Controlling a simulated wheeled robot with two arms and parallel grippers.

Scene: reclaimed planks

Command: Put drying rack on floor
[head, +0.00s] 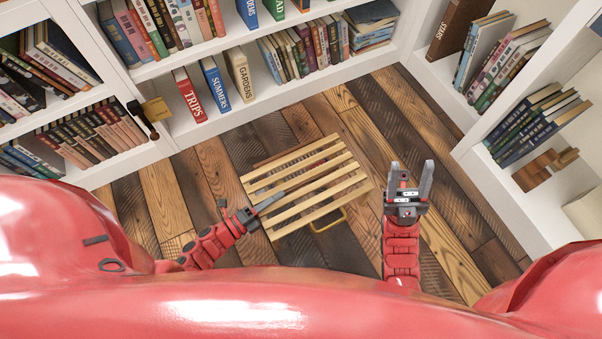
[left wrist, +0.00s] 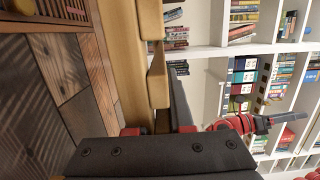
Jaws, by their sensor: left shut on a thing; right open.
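The drying rack (head: 318,172) is a pale wooden frame of parallel slats with a yellow loop at its near edge, seen in the middle of the head view over the plank floor. My left gripper (head: 268,205) is shut on its left near side, with a grey finger lying over the slats. In the left wrist view the rack (left wrist: 126,65) shows edge-on beyond the jaws, and the exact contact is partly hidden. I cannot tell how far the rack is from the floor. My right gripper (head: 411,182) is open and empty, to the right of the rack.
The plank floor (head: 445,215) is bare around the rack. White bookshelves full of books stand along the left, back (head: 250,112) and right (head: 470,150). A dark-handled object with a yellow tag (head: 150,112) is at the left shelf corner.

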